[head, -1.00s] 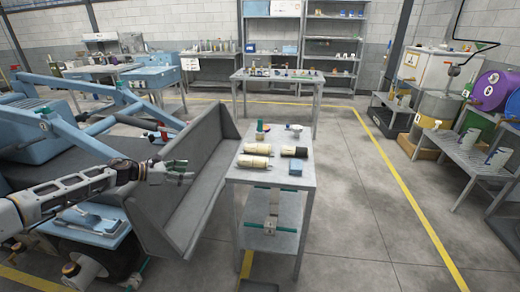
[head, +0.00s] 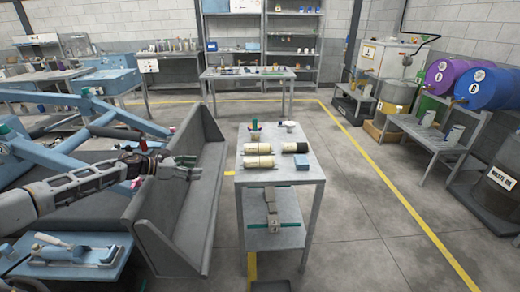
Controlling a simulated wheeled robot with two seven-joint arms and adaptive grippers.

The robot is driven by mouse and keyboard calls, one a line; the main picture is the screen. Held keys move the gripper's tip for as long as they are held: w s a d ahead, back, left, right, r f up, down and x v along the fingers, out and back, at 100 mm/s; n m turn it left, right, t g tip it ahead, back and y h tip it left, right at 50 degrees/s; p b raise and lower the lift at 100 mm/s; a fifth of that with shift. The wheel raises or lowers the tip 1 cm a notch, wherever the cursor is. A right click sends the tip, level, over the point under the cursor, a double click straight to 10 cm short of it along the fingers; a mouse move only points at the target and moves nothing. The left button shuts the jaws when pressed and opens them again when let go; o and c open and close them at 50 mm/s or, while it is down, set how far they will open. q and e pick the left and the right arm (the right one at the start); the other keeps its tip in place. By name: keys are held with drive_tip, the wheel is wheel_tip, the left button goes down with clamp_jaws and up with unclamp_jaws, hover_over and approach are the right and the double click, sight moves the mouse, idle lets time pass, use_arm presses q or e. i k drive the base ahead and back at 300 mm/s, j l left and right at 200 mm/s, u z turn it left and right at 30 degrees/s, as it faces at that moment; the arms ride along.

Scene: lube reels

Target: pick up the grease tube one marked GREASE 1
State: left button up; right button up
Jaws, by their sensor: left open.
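Cream grease tubes lie on the small grey table in the middle of the head view. One tube (head: 257,148) lies behind another tube (head: 259,162), both on the left half of the top. A third cream tube with a dark end (head: 295,147) lies to their right. The markings are too small to read, so I cannot tell which is GREASE 1. My left gripper (head: 196,167) is open and empty, left of the table and apart from the tubes, in front of a grey trough-like panel. My right gripper is not in view.
The small table (head: 280,178) also bears a blue block (head: 302,163), a green-and-red item (head: 255,131) and a small bowl (head: 290,126). A long grey bucket-like panel (head: 185,205) stands between my left arm and the table. Floor right of the table is clear.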

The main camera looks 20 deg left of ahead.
sight(261, 148)
drive_tip(key=k+j+z, duration=0.1)
drive_tip(key=j+z, duration=0.3)
drive_tip(key=j, duration=0.4)
drive_tip(key=i+j+z, duration=0.1)
drive_tip(key=j+z, duration=0.35)
drive_tip(key=j, duration=0.2)
drive_tip(key=j+z, duration=0.1)
drive_tip(key=j, duration=0.15)
drive_tip(key=i+l, duration=0.25)
drive_tip(key=i, duration=0.15)
